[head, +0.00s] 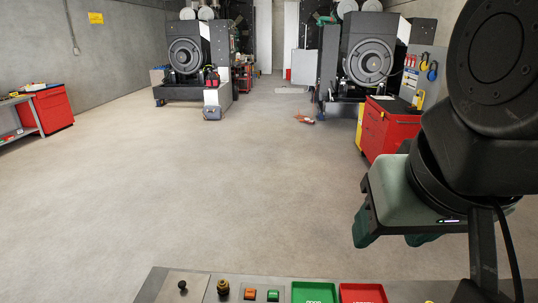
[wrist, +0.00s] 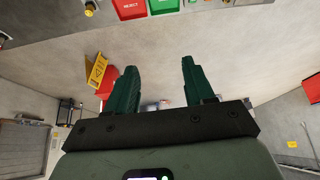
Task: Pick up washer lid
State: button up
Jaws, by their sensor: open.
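A flat light-grey plate with a black knob (head: 182,286) lies at the left end of the grey bench top, at the bottom of the head view. It looks like the washer lid, and its near part is cut off by the picture edge. It cannot be made out in the wrist view. My gripper (head: 393,240) hangs at the right of the head view, well to the right of the plate and apart from it. In the wrist view its two green fingers (wrist: 159,68) stand wide apart with nothing between them.
The bench (head: 232,275) also carries a brass-and-black fitting (head: 223,287), an orange block (head: 250,294), a green block (head: 272,295), a green tray (head: 314,286) and a red tray (head: 362,287). A red cabinet (head: 388,130) stands beyond my arm. The floor between is clear.

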jog(key=w+a+n+g, duration=0.1)
jog(key=w+a+n, duration=0.15)
jog(key=w, duration=0.25)
jog(key=w+a+n, duration=0.1)
jog(key=w+a, duration=0.3)
jog(key=w, duration=0.2)
jog(key=n+g, duration=0.5)
jog(key=n, duration=0.5)
send_over(182, 283)
jog(key=shift+m, duration=0.25)
jog(key=f, duration=3.6)
jog(key=shift+s+d+f, duration=0.1)
jog(key=shift+d+f, duration=0.2)
jog(key=shift+f, duration=0.05)
jog(key=shift+a+f, duration=0.2)
jog(key=shift+f, duration=1.4)
jog(key=shift+a+f, duration=0.15)
jog(key=shift+f, duration=1.4)
